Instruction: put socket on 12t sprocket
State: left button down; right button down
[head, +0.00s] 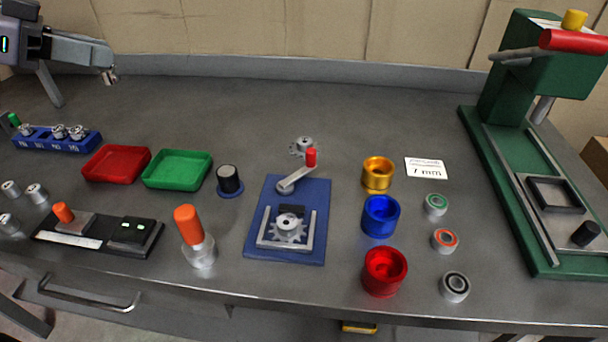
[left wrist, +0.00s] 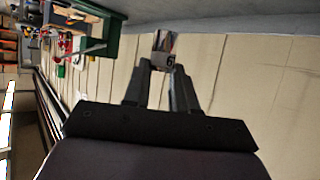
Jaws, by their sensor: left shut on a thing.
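My left gripper (head: 108,74) is high at the upper left, above the back of the bench and far from the sprockets. It is shut on a small grey metal piece (head: 113,80), probably the socket. In the left wrist view the piece (left wrist: 165,59) sits between the fingertips and bears a mark like a 6 or 9. One toothed sprocket (head: 289,230) lies in the blue fixture (head: 259,249), inside a U-shaped metal frame. Another sprocket (head: 304,146) stands behind the fixture. Tooth counts are too small to read. My right gripper is not in view.
A blue rack (head: 58,145) at the left holds several metal sockets. Red (head: 117,163) and green (head: 178,169) trays lie empty. The fixture's red-knobbed lever (head: 297,180) is close to the sprockets. Coloured cups and a green press (head: 500,150) stand right. The bench's back middle is clear.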

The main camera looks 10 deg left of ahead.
aim_at(288, 222)
jog(key=l, duration=0.45)
jog(key=k+l+u, duration=0.1)
jog(key=l, duration=0.3)
jog(key=k+l, duration=0.1)
jog(key=l, duration=0.35)
jog(key=i+u, duration=0.05)
